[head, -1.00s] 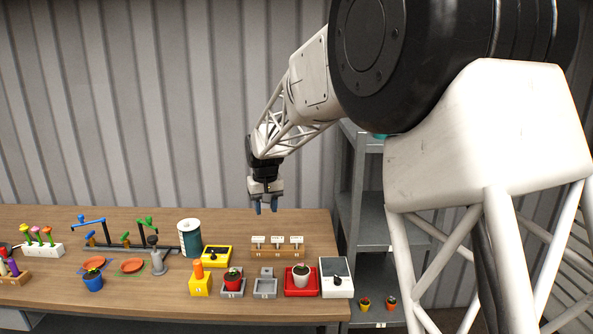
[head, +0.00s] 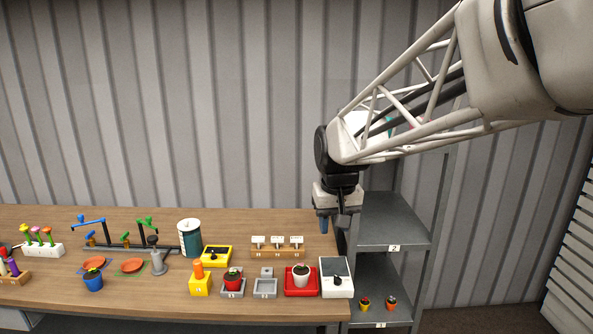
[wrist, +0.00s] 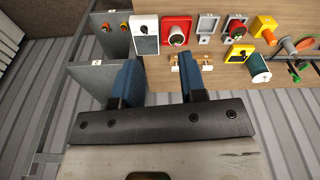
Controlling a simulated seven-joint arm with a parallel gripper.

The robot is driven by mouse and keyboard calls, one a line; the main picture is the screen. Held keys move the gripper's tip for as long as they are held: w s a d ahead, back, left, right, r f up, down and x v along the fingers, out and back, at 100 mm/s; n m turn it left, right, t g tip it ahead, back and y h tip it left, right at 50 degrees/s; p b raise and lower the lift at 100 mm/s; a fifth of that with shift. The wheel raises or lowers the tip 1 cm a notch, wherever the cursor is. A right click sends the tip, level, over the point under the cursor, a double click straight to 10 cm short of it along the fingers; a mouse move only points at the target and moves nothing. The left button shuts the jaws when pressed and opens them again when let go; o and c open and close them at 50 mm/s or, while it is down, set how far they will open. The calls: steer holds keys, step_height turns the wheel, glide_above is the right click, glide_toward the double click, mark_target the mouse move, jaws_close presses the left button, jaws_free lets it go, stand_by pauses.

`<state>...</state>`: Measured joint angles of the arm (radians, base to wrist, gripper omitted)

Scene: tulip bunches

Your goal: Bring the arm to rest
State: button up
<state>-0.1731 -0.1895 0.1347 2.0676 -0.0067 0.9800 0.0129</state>
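My gripper (head: 334,224) hangs pointing down above the right end of the wooden workbench (head: 215,219), near the grey shelf unit. In the wrist view its two blue fingers (wrist: 160,82) stand apart with nothing between them. The tulips (head: 38,236) stand upright in a white numbered holder at the far left of the bench. My arm reaches in from the upper right.
The grey shelf unit (head: 388,218) stands right of the bench, with two small potted plants on its lower shelf. A white scale (head: 336,289), a red tray (head: 289,292) and a label rack (head: 277,254) are near the bench's right end. Free air surrounds the gripper.

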steer(key=s+d+f, duration=0.2)
steer(key=s+d, duration=0.1)
steer(key=s, duration=0.6)
steer(key=s+d+f+m, duration=0.1)
steer(key=s+d, duration=0.3)
steer(key=s, duration=0.5)
steer(key=s+d+f+m, duration=0.1)
steer(key=s+d+f, duration=0.2)
steer(key=s, duration=0.6)
steer(key=shift+s+d+t, duration=0.15)
steer(key=shift+s+t, duration=0.05)
steer(key=shift+t, duration=0.2)
